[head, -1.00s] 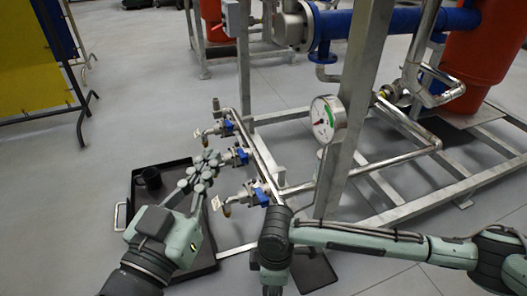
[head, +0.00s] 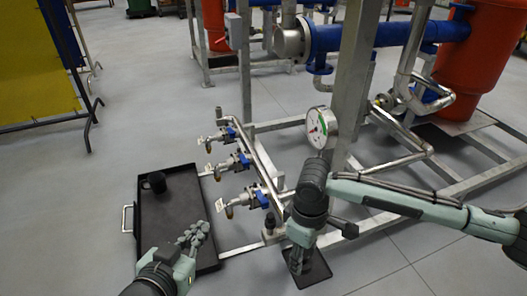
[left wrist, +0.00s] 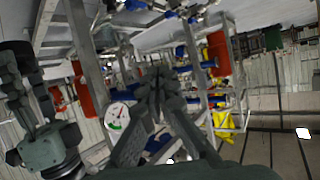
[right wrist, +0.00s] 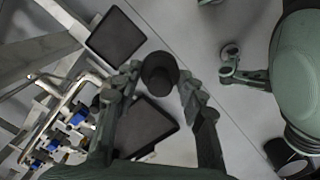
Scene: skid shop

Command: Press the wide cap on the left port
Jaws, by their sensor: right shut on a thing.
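A row of three valve ports with blue handles comes off the pipe rack; the near port (head: 232,208), the middle port (head: 222,170) and the far port (head: 209,142) show pale tags. My right gripper (right wrist: 158,82) is shut on a dark, wide round cap (right wrist: 160,70). In the head view my right gripper (head: 300,264) points down, right of the ports and above a small black mat (head: 318,272); the held cap is not clear there. My left gripper (head: 196,234) is over the black tray, apart from the ports; its fingertips look together in the left wrist view (left wrist: 158,82).
The black tray (head: 185,210) lies on the floor left of the ports, with a black cup-like piece (head: 155,182) in its far corner. A pressure gauge (head: 321,127) and steel post stand behind my right arm. A small dark fitting (head: 268,222) stands by the rack.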

